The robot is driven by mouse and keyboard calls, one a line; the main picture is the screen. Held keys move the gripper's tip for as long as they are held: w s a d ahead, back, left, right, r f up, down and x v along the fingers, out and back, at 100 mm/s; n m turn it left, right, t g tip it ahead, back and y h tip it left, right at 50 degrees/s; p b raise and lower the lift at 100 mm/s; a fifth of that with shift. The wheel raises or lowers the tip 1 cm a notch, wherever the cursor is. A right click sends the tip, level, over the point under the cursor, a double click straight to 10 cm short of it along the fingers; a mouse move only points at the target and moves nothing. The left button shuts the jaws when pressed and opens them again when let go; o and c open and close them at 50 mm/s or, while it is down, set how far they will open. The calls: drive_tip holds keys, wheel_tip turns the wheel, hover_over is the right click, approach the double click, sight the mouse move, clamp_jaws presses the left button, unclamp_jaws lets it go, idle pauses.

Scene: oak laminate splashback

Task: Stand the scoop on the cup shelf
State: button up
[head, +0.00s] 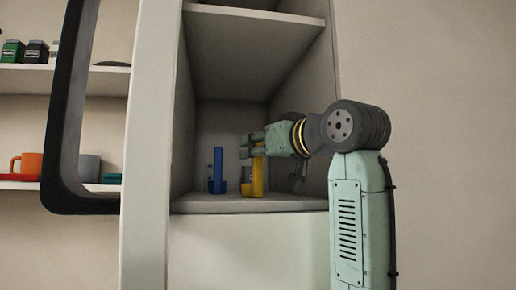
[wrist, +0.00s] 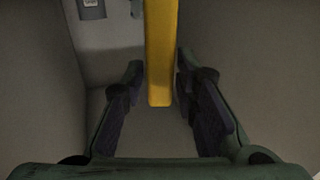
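A yellow upright piece (head: 258,178), which looks like the scoop's handle, stands in the open cabinet compartment. A blue upright piece (head: 217,170) of similar shape stands to its left. My gripper (head: 245,146) reaches in from the right at the yellow piece's top. In the wrist view the yellow piece (wrist: 161,60) runs between the fingers of my gripper (wrist: 161,68). The fingers look apart, with space beside the yellow piece; contact at the tips is unclear. The lower shelf at left (head: 20,186) holds an orange mug (head: 27,163) and looks like the cup shelf.
The cabinet's side walls and upper board (head: 262,13) enclose my gripper. A dark curved frame (head: 66,130) stands in front at left. A grey cup (head: 89,168) is beside the orange mug. Several small jars (head: 37,51) stand on the higher left shelf.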

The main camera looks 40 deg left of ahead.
drive_tip(key=shift+o, duration=0.7)
drive_tip(key=b+v, duration=0.4)
drive_tip(key=v, duration=0.8)
drive_tip(key=shift+r, duration=0.2)
drive_tip(key=shift+d, duration=0.1)
